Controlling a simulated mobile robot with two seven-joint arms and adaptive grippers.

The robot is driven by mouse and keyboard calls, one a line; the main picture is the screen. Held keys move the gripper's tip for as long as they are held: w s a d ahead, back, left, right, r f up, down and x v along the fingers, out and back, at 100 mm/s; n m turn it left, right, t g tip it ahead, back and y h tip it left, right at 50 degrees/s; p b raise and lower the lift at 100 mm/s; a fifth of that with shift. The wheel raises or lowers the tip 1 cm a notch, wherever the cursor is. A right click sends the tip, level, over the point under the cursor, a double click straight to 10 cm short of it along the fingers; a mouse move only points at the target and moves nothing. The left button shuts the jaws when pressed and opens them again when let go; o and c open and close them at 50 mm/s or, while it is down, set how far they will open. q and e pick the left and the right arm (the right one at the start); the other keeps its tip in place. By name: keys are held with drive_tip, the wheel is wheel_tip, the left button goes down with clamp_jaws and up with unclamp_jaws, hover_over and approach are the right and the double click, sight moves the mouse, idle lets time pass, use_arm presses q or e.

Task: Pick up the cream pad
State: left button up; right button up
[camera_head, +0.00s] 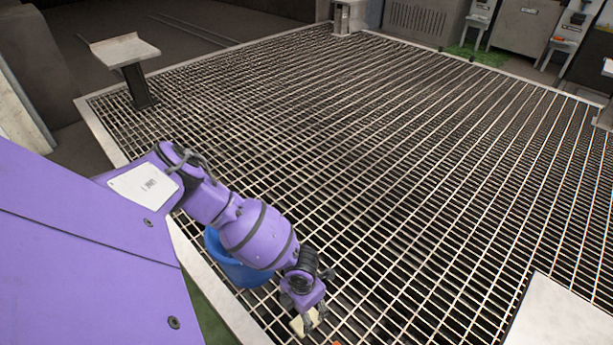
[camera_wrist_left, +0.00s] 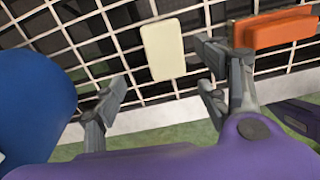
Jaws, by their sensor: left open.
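The cream pad (camera_wrist_left: 163,50) is a pale rounded rectangle lying on the metal grating. In the left wrist view it sits ahead of and between the spread fingers of my left gripper (camera_wrist_left: 160,100), apart from both. In the head view the pad (camera_head: 304,321) shows at the bottom, partly covered by my left gripper (camera_head: 299,312), which is above it. My left gripper is open with nothing between its fingers. My right gripper is in neither view.
A blue round container (camera_head: 232,266) stands left of the gripper, also large in the left wrist view (camera_wrist_left: 35,105). A pedestal (camera_head: 137,78) stands at the back left. The central grating is clear.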

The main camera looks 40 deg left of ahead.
sight(296, 324)
use_arm(q)
drive_tip(key=f, duration=0.4)
drive_tip(key=d+f+b, duration=0.1)
drive_tip(key=f, duration=0.1)
drive_tip(key=shift+f, duration=0.2)
drive_tip(key=shift+c, duration=0.3)
drive_tip(key=c, duration=1.1)
